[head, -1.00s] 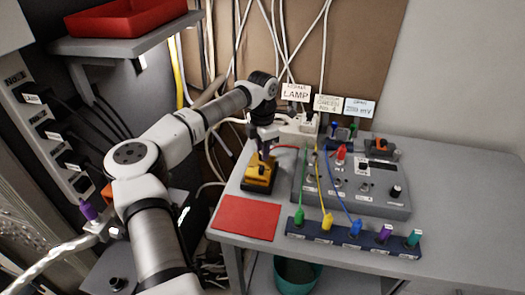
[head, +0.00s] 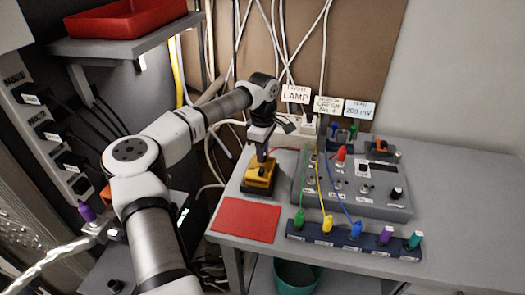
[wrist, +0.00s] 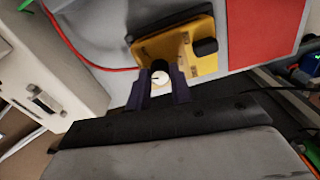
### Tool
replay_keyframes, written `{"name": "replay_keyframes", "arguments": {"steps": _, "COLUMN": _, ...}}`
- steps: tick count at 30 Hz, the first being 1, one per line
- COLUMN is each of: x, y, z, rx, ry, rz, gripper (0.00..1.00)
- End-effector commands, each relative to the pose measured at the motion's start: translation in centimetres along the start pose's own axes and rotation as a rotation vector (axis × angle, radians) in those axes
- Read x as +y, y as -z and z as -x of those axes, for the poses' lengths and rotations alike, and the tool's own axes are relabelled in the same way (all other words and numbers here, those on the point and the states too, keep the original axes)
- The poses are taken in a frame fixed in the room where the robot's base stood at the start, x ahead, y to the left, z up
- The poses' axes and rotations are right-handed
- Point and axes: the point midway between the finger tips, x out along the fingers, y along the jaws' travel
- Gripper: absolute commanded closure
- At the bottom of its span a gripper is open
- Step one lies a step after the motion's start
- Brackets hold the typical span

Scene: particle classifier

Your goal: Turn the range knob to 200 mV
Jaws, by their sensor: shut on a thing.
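The yellow meter (head: 260,178) stands at the left of the grey table, behind the red mat. My gripper (head: 262,157) reaches down onto it from above. In the wrist view, the two dark fingers of my gripper (wrist: 160,88) are shut on the small round range knob (wrist: 160,77), which has a pale face with a dark mark. The yellow meter (wrist: 205,62) lies just beyond the fingertips. The scale around the knob is not readable. A sign (head: 359,109) at the back reads 200 mV.
A grey control box (head: 385,206) with knobs and cables stands right of the meter. A dark rail (head: 340,240) with several coloured plugs lies along the front. The red mat (head: 247,219) is bare. The table's right side is clear.

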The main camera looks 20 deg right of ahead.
Motion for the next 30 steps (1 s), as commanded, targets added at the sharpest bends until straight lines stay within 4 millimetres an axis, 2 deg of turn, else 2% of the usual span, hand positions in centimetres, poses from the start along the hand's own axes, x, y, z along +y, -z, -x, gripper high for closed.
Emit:
{"name": "replay_keyframes", "arguments": {"steps": 9, "x": -0.01, "y": -0.03, "z": 0.02, "rx": 0.001, "ry": 0.0, "rz": -0.088, "gripper": 1.0}}
{"name": "replay_keyframes", "arguments": {"steps": 23, "x": -0.01, "y": -0.02, "z": 0.03, "rx": 0.001, "ry": 0.0, "rz": -0.096, "gripper": 1.0}}
{"name": "replay_keyframes", "arguments": {"steps": 24, "x": -0.01, "y": -0.01, "z": 0.03, "rx": 0.001, "ry": 0.0, "rz": -0.096, "gripper": 0.73}}
{"name": "replay_keyframes", "arguments": {"steps": 28, "x": 0.0, "y": -0.01, "z": 0.03, "rx": 0.001, "ry": 0.0, "rz": -0.096, "gripper": 0.56}}
{"name": "replay_keyframes", "arguments": {"steps": 30, "x": 0.0, "y": -0.01, "z": 0.02, "rx": 0.001, "ry": 0.0, "rz": -0.096, "gripper": 0.56}}
